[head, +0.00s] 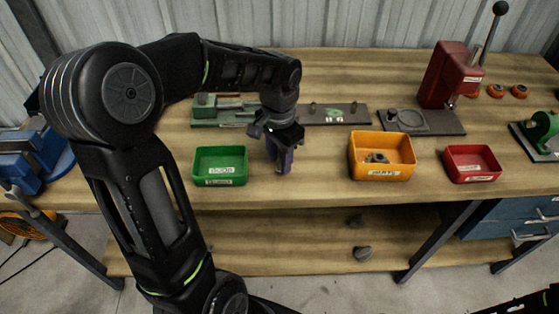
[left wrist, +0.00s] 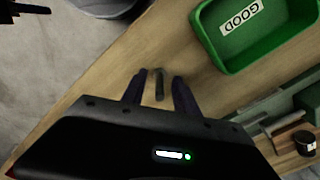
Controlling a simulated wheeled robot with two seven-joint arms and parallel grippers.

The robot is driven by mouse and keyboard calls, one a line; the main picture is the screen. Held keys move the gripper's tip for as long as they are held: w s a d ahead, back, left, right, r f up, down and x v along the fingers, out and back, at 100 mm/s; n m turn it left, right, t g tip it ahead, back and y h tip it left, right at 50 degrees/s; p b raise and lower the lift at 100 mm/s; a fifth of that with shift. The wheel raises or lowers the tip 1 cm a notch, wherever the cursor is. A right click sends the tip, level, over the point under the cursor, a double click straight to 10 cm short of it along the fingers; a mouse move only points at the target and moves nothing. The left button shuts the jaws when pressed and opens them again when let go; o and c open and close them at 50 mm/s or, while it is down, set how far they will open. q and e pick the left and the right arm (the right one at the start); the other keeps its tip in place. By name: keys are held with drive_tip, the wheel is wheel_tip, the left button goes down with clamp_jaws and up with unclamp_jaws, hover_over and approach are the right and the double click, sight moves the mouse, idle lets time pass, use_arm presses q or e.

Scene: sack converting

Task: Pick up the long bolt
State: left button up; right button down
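The long bolt (left wrist: 159,84) is a slim dark grey piece on the wooden bench top in the left wrist view. It lies between the two fingers of my left gripper (left wrist: 157,90), with a gap on each side. The fingers are apart and do not appear to touch it. In the head view my left gripper (head: 280,160) points down at the bench near its front edge, right of the green bin. There the gripper hides the bolt. My right gripper is not clearly shown; only a dark part of my right arm shows at the lower right corner.
A green bin (head: 220,180) marked GOOD stands close left of the gripper. An orange bin (head: 383,171) holding small parts and a red bin (head: 472,178) stand to the right. Fixture plates (head: 336,121) and a red press (head: 450,78) are behind. Bare bench lies between gripper and orange bin.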

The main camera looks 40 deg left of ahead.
use_arm(q)
drive_tip(key=shift+f, duration=0.7)
drive_tip(key=shift+c, duration=0.4)
clamp_jaws()
